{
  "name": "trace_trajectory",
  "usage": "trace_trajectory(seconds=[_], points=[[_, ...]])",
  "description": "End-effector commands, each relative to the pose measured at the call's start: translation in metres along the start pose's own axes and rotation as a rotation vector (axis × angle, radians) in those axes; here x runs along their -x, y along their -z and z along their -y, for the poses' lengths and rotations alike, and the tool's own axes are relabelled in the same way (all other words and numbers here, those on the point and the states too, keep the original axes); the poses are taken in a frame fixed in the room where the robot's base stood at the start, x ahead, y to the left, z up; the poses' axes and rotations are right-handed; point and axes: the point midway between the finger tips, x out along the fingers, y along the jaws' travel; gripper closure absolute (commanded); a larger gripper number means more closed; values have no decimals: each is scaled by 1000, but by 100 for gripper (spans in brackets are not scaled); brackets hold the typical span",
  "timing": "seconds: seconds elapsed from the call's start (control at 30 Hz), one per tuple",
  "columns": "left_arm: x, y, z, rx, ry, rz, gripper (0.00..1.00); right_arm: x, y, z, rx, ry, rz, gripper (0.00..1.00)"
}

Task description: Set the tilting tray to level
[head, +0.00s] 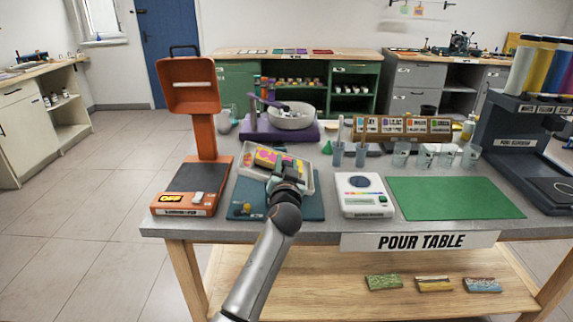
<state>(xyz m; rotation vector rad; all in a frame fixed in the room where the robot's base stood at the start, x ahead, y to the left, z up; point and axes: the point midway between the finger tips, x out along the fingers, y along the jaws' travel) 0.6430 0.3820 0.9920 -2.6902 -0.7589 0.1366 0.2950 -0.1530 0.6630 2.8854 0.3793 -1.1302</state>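The tilting tray (248,173) is a white shallow tray with a colourful pink and yellow panel (266,158) in it. It sits above a teal base (308,207) on the pour table, left of the middle, and looks tilted. A small knob-like part (242,209) shows at the base's front left. My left gripper (284,180) is at the tray's front right part, over or against it. My own wrist hides its fingers, so I cannot tell whether it touches or grips the tray. My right gripper is not in view.
An orange lamp unit (186,86) stands left of the tray. A white scale (362,193) and a green mat (455,197) lie to the right.

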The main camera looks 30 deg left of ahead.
Motion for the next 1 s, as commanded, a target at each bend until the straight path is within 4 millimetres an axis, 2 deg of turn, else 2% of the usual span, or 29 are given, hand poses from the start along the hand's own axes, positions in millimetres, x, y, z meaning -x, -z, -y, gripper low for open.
trace_trajectory(seconds=[0.07,0.3,1.0], points=[[0,0,0,0,0,0,73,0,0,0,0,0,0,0],[0,0,0,0,0,0,100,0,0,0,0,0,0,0],[0,0,0,0,0,-1,100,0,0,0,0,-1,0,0]])
